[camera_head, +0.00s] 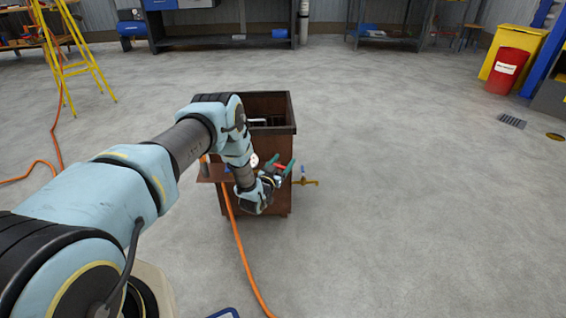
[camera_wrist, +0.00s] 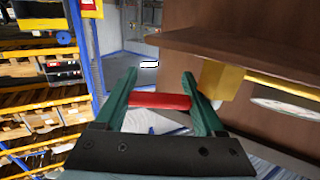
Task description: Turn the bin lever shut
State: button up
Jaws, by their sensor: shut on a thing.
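The brown metal bin (camera_head: 270,106) stands on the floor in front of me, open at the top. The red lever (camera_wrist: 160,101) lies crosswise between the green fingers of my gripper (camera_wrist: 160,85), which is shut on it. In the head view my gripper (camera_head: 281,165) is at the bin's near side, low and toward the right, with a bit of red between its fingers. A brass fitting (camera_wrist: 213,82) shows beside the right finger, under a brown ledge. My arm hides part of the bin's near side.
An orange hose (camera_head: 240,245) runs along the floor from the bin toward me. A brass tap (camera_head: 308,182) sticks out at the bin's right. A yellow stepladder (camera_head: 70,65) stands far left, a red bin (camera_head: 507,70) far right.

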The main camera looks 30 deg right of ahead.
aim_at(280, 168)
grip_shut()
dwell(0.3)
jog(key=m+g+h+b, duration=0.1)
jog(key=g, duration=0.1)
jog(key=s+a+m+g+h+b, duration=0.1)
jog(key=m+g, duration=0.1)
jog(key=s+m+g+h+b, duration=0.1)
jog(key=g, duration=0.1)
jog(key=shift+a+f+m+g+b, duration=0.15)
jog(key=shift+m+g+b, duration=0.15)
jog(key=shift+m+g, duration=0.1)
jog(key=shift+s+a+m+g+h+b, duration=0.15)
jog(key=shift+m+g+b, duration=0.35)
jog(key=shift+g, duration=0.25)
jog(key=shift+s+a+m+g+h+b, duration=0.1)
jog(key=shift+s+a+m+g+b, duration=0.1)
jog(key=shift+m+g+b, duration=0.45)
jog(key=shift+s+a+m+g+h+b, duration=0.15)
jog(key=shift+m+g, duration=0.2)
jog(key=shift+g, duration=0.55)
jog(key=shift+r, duration=0.2)
jog(key=o, duration=1.2)
grip_release()
jog(key=shift+c, duration=0.2)
